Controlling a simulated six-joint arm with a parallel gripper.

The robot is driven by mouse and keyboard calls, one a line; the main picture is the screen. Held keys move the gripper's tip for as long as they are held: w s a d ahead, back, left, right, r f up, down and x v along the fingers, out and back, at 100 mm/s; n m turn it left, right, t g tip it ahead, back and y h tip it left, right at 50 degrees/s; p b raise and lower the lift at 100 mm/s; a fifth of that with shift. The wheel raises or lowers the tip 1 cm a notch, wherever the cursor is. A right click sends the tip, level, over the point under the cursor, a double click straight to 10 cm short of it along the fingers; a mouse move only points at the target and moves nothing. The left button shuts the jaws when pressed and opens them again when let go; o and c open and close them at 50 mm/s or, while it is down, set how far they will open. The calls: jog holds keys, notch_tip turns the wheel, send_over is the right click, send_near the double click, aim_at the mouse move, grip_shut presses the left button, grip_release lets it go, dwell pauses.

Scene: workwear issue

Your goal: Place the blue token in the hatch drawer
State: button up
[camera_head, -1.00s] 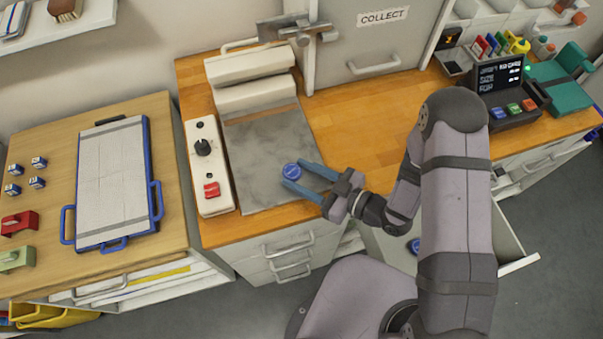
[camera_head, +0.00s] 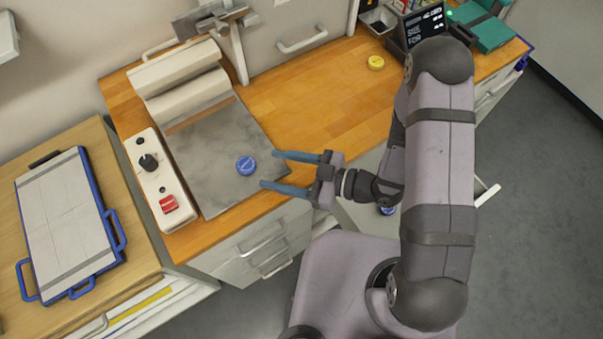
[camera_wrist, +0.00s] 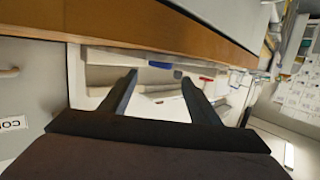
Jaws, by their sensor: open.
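A round blue token (camera_head: 246,165) lies on the grey metal plate (camera_head: 205,125) on the wooden counter. My gripper (camera_head: 269,169) is open, its two blue fingers just right of this token and apart from it. The wrist view also shows the open fingers (camera_wrist: 158,78) with nothing held between them. An open drawer (camera_head: 487,195) under the counter is partly hidden behind my arm. A second round blue piece (camera_head: 387,210) shows inside it, partly covered by the arm. I cannot tell for certain whether this is the hatch drawer.
A control box (camera_head: 150,180) with a knob and red switch stands left of the plate. A yellow token (camera_head: 376,62) lies at the back of the counter near a dark display unit (camera_head: 425,25). A blue-framed board (camera_head: 65,225) lies on the left table. The middle counter is clear.

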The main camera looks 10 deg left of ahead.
jog(key=b+v, duration=0.1)
jog(key=v, duration=0.4)
jog(key=shift+o, duration=0.5)
jog(key=shift+s+d, duration=0.1)
jog(key=shift+d, duration=0.3)
